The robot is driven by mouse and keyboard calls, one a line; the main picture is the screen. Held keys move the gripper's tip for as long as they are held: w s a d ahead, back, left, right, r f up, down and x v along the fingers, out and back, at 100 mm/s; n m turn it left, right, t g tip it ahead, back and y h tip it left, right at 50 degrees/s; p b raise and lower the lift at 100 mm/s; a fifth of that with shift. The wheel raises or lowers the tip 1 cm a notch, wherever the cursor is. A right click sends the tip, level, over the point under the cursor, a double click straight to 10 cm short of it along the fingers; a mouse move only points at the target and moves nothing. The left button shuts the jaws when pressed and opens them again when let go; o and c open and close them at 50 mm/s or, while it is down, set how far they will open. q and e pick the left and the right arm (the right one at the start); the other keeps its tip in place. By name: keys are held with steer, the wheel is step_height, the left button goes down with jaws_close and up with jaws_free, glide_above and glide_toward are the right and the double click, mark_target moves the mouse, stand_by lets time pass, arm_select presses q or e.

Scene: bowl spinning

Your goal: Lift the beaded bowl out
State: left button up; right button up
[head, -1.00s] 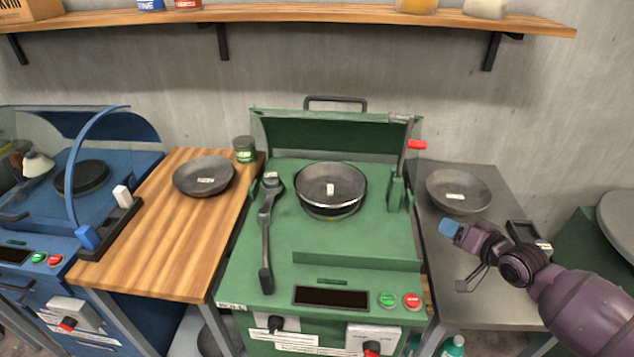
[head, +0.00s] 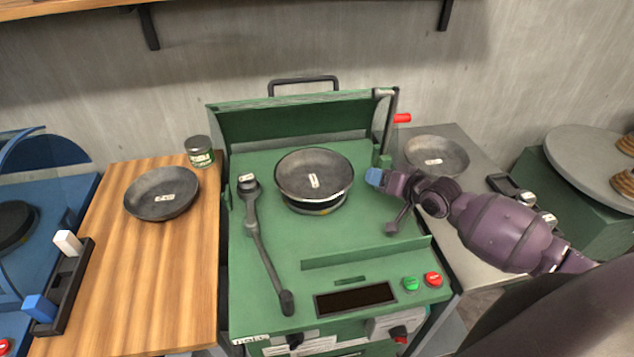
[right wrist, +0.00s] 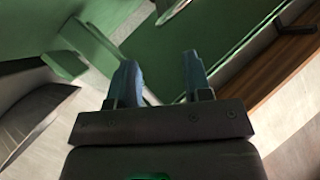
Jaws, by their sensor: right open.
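A dark grey metal bowl (head: 314,170) with a white label sits on a round support on the green machine (head: 390,220), under its raised lid; beading is too small to make out. My right gripper (head: 374,178) is just right of this bowl, its blue fingertips apart from the rim. In the right wrist view, the gripper (right wrist: 160,68) is open with nothing between its fingers, and the green machine (right wrist: 165,50) lies beyond. A round rim, partly cut off, shows at the top there. My left gripper is out of view.
A hinged black arm (head: 262,245) lies on the machine left of the bowl. Other grey bowls stand on the wooden table (head: 130,290) and the grey side table (head: 470,240). A red-tipped lever (head: 402,118) rises at the machine's back right.

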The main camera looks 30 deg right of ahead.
mark_target(349, 168)
steer(key=x, duration=1)
steer(key=shift+w+a+r, duration=0.15)
steer(key=shift+a+r, duration=0.1)
steer(key=shift+a, duration=0.05)
steer(key=shift+f, duration=0.1)
jaws_close()
